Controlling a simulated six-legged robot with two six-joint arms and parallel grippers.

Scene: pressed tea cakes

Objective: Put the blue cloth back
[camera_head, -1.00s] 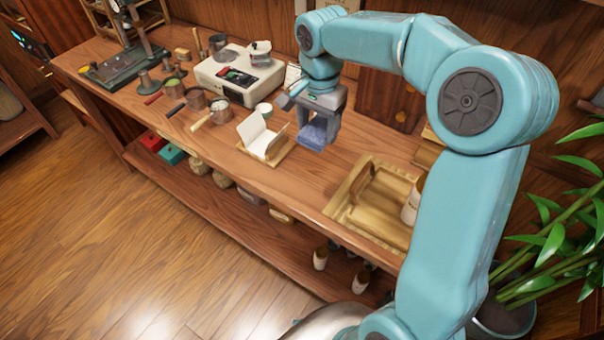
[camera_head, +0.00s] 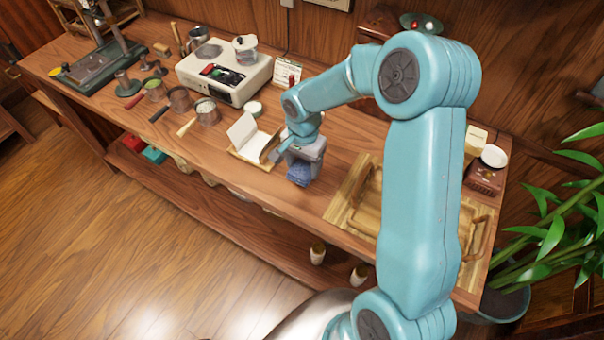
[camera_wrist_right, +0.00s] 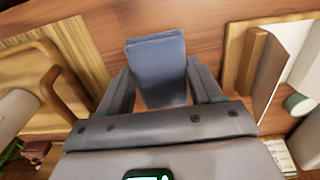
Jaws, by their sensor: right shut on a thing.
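The blue cloth (camera_head: 299,175) is a small folded bundle at the jaws of my right gripper (camera_head: 301,166). In the right wrist view the folded cloth (camera_wrist_right: 158,70) sits between the two fingers of my right gripper (camera_wrist_right: 160,90), which is shut on it. The cloth is over the bare wooden counter (camera_head: 232,185), between the white-papered stand and the wooden tray. I cannot tell whether its underside touches the counter. My left gripper is not in view.
The wooden stand with white papers (camera_head: 247,140) is just left of the gripper. A wooden tray (camera_head: 347,190) with handles lies to the right, partly hidden by my arm. A white stove or scale (camera_head: 224,76) and several handled cups (camera_head: 207,112) stand farther left.

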